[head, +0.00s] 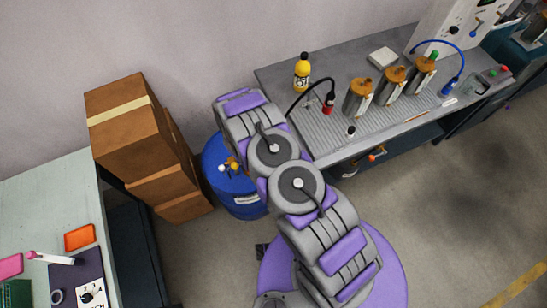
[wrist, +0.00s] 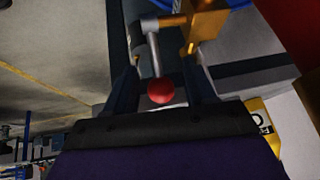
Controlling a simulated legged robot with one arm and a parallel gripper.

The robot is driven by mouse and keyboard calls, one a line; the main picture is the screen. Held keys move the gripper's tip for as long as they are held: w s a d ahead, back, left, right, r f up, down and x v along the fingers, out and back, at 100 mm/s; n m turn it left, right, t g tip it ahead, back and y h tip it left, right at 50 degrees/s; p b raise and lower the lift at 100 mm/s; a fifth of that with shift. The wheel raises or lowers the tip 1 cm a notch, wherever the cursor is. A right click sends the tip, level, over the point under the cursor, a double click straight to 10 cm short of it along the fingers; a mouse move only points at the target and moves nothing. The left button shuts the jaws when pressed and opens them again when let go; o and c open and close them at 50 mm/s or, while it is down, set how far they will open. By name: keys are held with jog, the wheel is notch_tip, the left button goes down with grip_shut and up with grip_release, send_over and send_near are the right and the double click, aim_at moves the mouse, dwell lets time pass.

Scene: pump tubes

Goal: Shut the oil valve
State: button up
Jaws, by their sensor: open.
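In the wrist view a brass valve body (wrist: 205,22) is at the top, with a grey lever (wrist: 153,50) that ends in a red ball knob (wrist: 160,91). My gripper (wrist: 160,66) is open, one dark finger on each side of the lever and knob. Gaps show between the knob and both fingers. In the head view my gripper is hidden behind my arm, and I cannot pick out this valve there.
A grey bench (head: 400,125) at the right holds several metal canisters, a yellow bottle (head: 302,72) and a red fitting on a black hose (head: 328,102). A blue drum (head: 225,190) and stacked cardboard boxes (head: 125,120) stand left of my arm. Floor at lower right is clear.

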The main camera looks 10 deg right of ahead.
jog(key=shift+a+r, duration=0.1)
jog(key=shift+r, duration=0.4)
jog(key=s+d+r, duration=0.1)
jog(key=s+r, duration=0.1)
jog(key=s, duration=0.6)
jog(key=s+r+b, duration=0.1)
jog(key=s+r, duration=0.1)
jog(key=s, duration=0.6)
jog(key=shift+d, duration=0.4)
jog(key=shift+o, duration=0.3)
jog(key=shift+w+f+b, duration=0.1)
jog(key=shift+b, duration=0.2)
